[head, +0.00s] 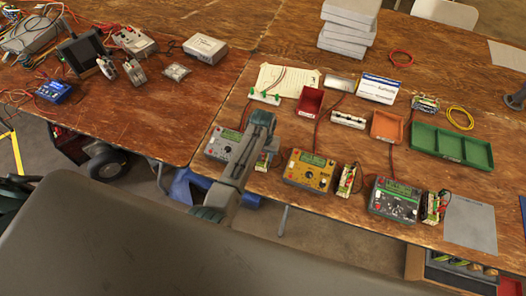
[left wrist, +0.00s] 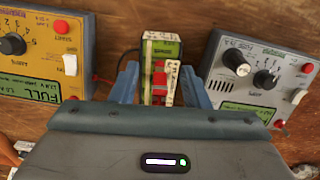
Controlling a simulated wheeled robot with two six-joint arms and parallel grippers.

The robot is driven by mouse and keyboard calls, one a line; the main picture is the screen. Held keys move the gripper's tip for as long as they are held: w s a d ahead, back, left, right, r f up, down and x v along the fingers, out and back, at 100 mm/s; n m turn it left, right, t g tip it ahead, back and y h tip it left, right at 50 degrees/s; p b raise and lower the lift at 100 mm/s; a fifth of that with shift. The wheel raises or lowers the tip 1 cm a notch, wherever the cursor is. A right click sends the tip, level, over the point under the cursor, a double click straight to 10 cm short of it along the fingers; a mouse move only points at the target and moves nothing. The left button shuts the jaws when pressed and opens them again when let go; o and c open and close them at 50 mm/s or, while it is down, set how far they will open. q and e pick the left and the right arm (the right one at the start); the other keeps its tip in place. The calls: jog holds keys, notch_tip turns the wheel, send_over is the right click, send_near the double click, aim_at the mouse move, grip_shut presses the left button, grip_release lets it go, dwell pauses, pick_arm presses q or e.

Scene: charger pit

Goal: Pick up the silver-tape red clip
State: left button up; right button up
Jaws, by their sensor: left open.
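In the left wrist view a red clip (left wrist: 159,79) sits with a white piece beside it at the near end of a green-and-white battery pack (left wrist: 161,45). I cannot make out silver tape on it. My left gripper (left wrist: 160,88) is open, with a blue finger on each side of the clip and a gap to each. In the head view the left gripper (head: 264,138) is over the pack between the grey charger (head: 217,145) and the yellow charger (head: 303,171), and partly hides it. My right gripper is not in view.
A third charger (head: 394,201) and more packs stand to the right on the wooden table. Behind are a red bin (head: 310,101), an orange bin (head: 386,126) and a green tray (head: 451,146). The chargers close in on both sides of my left gripper.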

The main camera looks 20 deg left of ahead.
pick_arm(q)
jog(key=c, duration=0.9)
jog(key=shift+o, duration=0.2)
jog(key=shift+r+b, duration=0.55)
jog(key=shift+r, duration=0.2)
jog(key=shift+s+a+r+b, duration=0.1)
jog(key=shift+s+r+b, duration=0.2)
jog(key=shift+r+b, duration=0.45)
jog(key=s+a+r+b, duration=0.1)
jog(key=s+a+b, duration=0.1)
jog(key=s, duration=0.5)
jog(key=s+a+r+b, duration=0.1)
jog(key=s+a, duration=0.1)
jog(key=s, duration=0.5)
jog(key=shift+s+b, duration=0.4)
